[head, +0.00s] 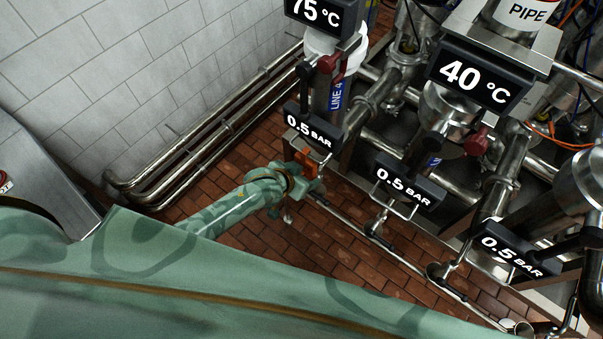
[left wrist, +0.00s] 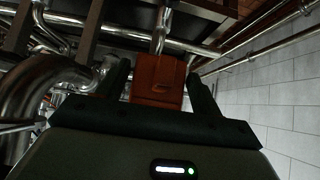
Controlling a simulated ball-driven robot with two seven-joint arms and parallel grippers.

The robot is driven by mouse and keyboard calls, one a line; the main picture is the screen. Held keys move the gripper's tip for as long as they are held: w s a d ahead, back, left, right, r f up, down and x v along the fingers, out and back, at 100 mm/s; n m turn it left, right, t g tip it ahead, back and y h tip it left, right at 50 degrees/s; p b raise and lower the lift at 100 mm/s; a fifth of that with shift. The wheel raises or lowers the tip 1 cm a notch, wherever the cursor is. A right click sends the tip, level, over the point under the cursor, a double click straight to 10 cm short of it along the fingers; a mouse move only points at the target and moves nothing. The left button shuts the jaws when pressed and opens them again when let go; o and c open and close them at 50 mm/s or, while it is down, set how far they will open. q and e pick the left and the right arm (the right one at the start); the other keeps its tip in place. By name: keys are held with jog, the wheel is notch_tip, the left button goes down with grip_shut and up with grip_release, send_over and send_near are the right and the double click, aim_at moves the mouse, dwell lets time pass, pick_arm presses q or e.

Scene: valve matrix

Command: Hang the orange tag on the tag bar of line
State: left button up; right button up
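The orange tag (head: 308,160) is just below the 0.5 BAR display beside the LINE 4 label (head: 336,96). My left gripper (head: 304,178) is right at the tag. In the left wrist view the tag (left wrist: 157,78) is upright between the two dark fingers (left wrist: 160,84), with narrow gaps showing at its sides; the gripper looks open around it. The tag's lower end is hidden behind the gripper body. I cannot tell whether the tag hangs on a bar, since that spot is small and partly covered. My right gripper is not in view.
More 0.5 BAR displays (head: 404,187) (head: 511,255) stand to the right, among steel pipes and valves. A 40 °C display (head: 473,78) is above them. Steel pipes (head: 215,130) run along the tiled wall. Brick floor (head: 270,235) lies open below the arm.

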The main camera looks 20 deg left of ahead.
pick_arm(q)
jog(key=shift+o, duration=1)
jog(key=shift+s+r, duration=0.2)
jog(key=shift+r, duration=0.1)
jog(key=p+v, duration=0.5)
jog(key=v, duration=1)
jog(key=s+a+f+g+y+b, duration=0.1)
jog(key=s+a+f, duration=0.25)
jog(key=f, duration=0.45)
jog(key=s+a+f+g+y+b, duration=0.1)
jog(key=s+a+f+b, duration=0.15)
jog(key=s+f, duration=0.45)
jog(key=s+a+f+g, duration=0.15)
jog(key=a+f, duration=0.25)
jog(key=f, duration=0.6)
jog(key=s+d+f+g+b, duration=0.1)
jog(key=s+f+g+b, duration=0.1)
jog(key=s+f, duration=0.5)
jog(key=s+d+f+g+y+b, duration=0.1)
jog(key=s+f+g+b, duration=0.1)
jog(key=s+f+b, duration=0.2)
jog(key=s+f, duration=0.3)
jog(key=s, duration=0.5)
jog(key=shift+s+f+b, duration=0.35)
jog(key=shift+s+f, duration=0.05)
